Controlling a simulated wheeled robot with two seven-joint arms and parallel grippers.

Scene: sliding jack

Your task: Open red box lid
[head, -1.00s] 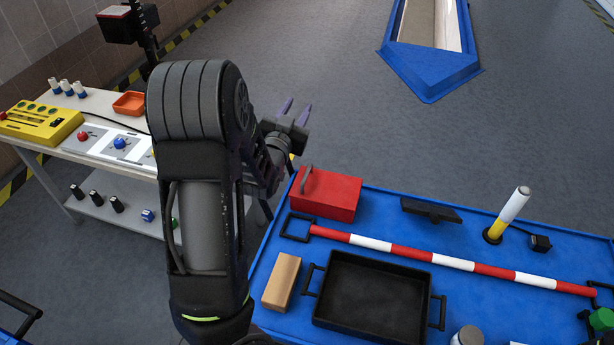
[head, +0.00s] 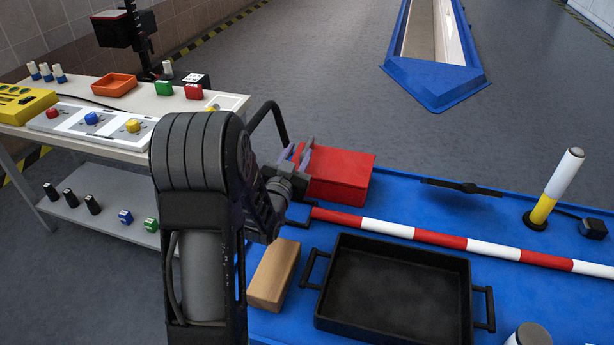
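The red box (head: 343,177) sits at the far left corner of the blue table, and its lid looks closed. My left gripper (head: 297,156) is at the left end of the box, by the lid's small handle, which it partly hides. Its two fingers look apart, with a gap between them. I cannot tell whether they touch the handle or straddle it. My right gripper is not in view.
The blue table (head: 395,187) also carries a red-and-white bar (head: 440,241), a black tray (head: 392,290), a tan block (head: 273,274) and a yellow-white post (head: 556,188). A side bench (head: 130,103) with coloured buttons stands at left.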

